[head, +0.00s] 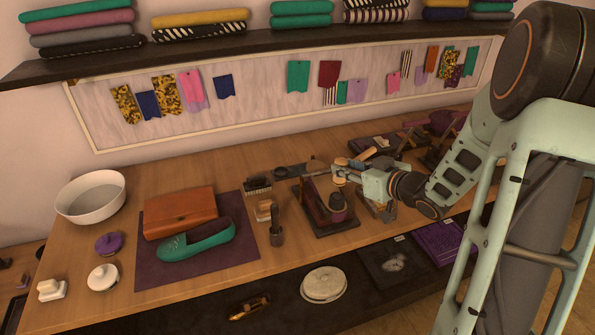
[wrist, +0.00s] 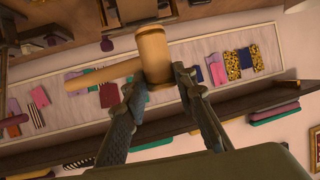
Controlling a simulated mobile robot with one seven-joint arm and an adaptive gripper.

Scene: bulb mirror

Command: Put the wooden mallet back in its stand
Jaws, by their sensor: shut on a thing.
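The wooden mallet (wrist: 153,55) shows in the wrist view with its light cylindrical head between my fingers and its handle (wrist: 100,76) reaching left. My gripper (wrist: 160,80) is shut on the head. In the head view my gripper (head: 347,177) is over the right half of the bench, with the mallet's pale head (head: 339,172) at its tips, above the bench top. A dark wooden stand (head: 322,222) with an upright and a dark round-topped piece is just below and left of the gripper. I cannot tell for certain whether this is the mallet's stand.
A purple mat (head: 150,275) holds an orange-brown case (head: 180,212) and a green shoe (head: 197,241). Small tools (head: 276,230) stand left of the dark stand. More objects crowd the bench under and behind my arm. A shelf (head: 200,51) with folded cloth runs above.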

